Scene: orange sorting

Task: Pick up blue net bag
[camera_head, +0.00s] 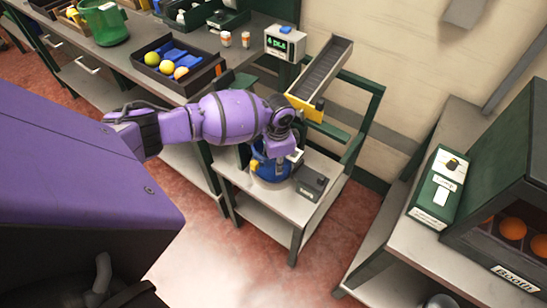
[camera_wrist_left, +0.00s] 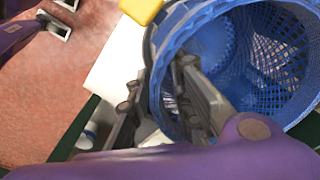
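The blue net bag (camera_head: 265,172) stands upright on a small grey stand under the sloped chute. In the left wrist view the bag (camera_wrist_left: 232,42) shows a round mouth with a thick blue rim and mesh walls, with a yellow tab at its rim. My left gripper (camera_head: 279,160) is at the bag and partly hides it in the head view. In the wrist view the left gripper (camera_wrist_left: 158,90) has its fingers apart: one lies over the mouth, the other outside the rim. I cannot tell whether either finger touches it. My right gripper is out of view.
The stand (camera_head: 240,179) also holds a dark grey box (camera_head: 312,184). The chute (camera_head: 322,70) with a yellow end is just above. A tray (camera_head: 177,60) with fruit sits on the back bench. A booth (camera_head: 513,190) with oranges stands at the right.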

